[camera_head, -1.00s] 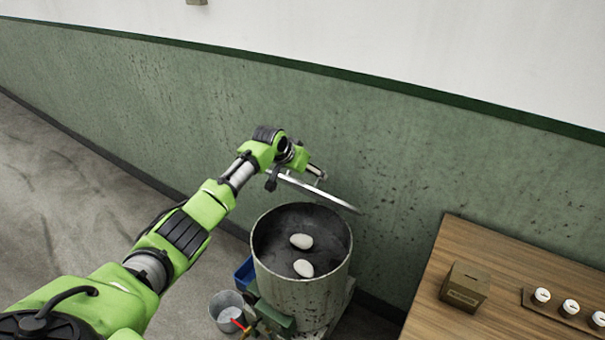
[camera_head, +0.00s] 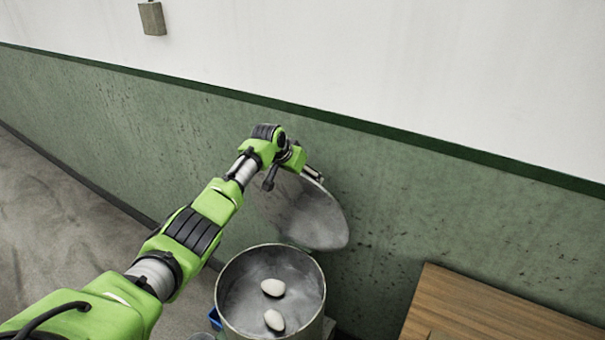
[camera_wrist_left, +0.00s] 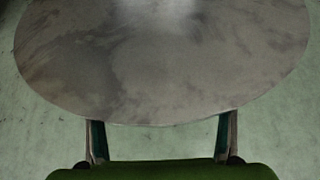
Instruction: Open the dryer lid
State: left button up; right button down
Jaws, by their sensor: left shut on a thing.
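The dryer is a round metal drum (camera_head: 228,308) at the bottom centre of the head view, with its top open. Two white oval pieces, one (camera_head: 273,287) behind the other (camera_head: 274,320), lie inside. The round grey dryer lid (camera_head: 318,222) is raised above and behind the drum, tilted steeply, with its broad face toward the camera. My left gripper (camera_head: 314,174) is at the lid's upper edge, shut on it. In the left wrist view the lid (camera_wrist_left: 160,60) spans the top, its edge at the gripper's fingers (camera_wrist_left: 162,138). The exact grip is hidden.
A green and white wall (camera_head: 420,200) runs close behind the lid. A wooden table (camera_head: 480,310) stands at the lower right. A blue container (camera_head: 215,318) and a bucket (camera_head: 201,336) partly show left of the drum. Bare floor lies at the left.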

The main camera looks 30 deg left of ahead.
pick_arm(q)
jog(key=shift+a+f, duration=0.1)
jog(key=o, duration=1.3)
jog(key=shift+w+f, duration=0.1)
jog(key=shift+a, duration=0.1)
jog(key=shift+s+r, duration=0.25)
jog(key=shift+r, duration=0.25)
jog(key=v, duration=1)
jog(key=shift+s+r, duration=0.25)
jog(key=shift+s, duration=0.1)
jog(key=shift+f, duration=0.1)
